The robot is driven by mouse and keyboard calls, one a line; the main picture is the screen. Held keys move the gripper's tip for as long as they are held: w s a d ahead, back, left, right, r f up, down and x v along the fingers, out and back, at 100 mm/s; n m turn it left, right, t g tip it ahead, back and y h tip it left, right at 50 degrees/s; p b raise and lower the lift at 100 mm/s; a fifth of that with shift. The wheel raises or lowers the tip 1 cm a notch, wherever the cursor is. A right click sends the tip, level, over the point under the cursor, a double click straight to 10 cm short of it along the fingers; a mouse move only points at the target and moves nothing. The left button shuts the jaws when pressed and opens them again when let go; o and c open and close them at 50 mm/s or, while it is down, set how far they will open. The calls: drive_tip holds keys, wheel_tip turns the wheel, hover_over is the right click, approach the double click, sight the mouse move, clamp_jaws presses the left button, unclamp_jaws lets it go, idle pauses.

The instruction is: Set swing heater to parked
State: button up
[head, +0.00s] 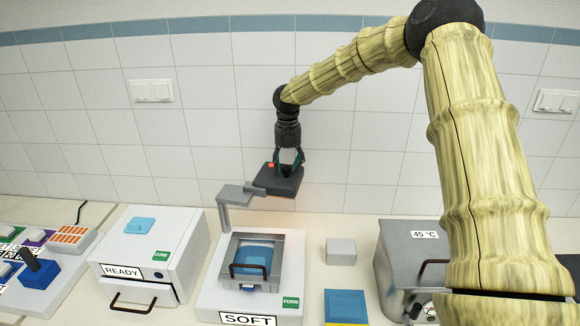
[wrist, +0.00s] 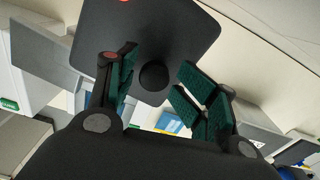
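The swing heater (head: 284,181) is a dark, flat plate on a grey bracket and post (head: 236,196). It sits out to the right of the post, near the back wall, behind the forming station (head: 257,256) labelled SOFT. A small red light shows on it, and a faint orange glow lies beneath. My gripper (head: 290,163) points down at the plate from above. In the wrist view the plate (wrist: 180,30) fills the top, with a round black knob (wrist: 153,77) between my fingers. The fingers are spread, with visible gaps to the knob.
A white box labelled READY (head: 150,250) stands left of the forming station, with a control panel (head: 40,245) farther left. A grey block (head: 341,251) and a blue, yellow-edged pad (head: 346,306) lie to the right. A metal 45 °C unit (head: 405,265) stands beyond them.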

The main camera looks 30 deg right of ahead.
drive_tip(key=r, duration=0.5)
drive_tip(key=shift+a+r, duration=0.2)
drive_tip(key=shift+a, duration=0.2)
wheel_tip(320, 180, up, 6)
drive_tip(key=d, duration=0.1)
drive_tip(key=shift+d, duration=0.3)
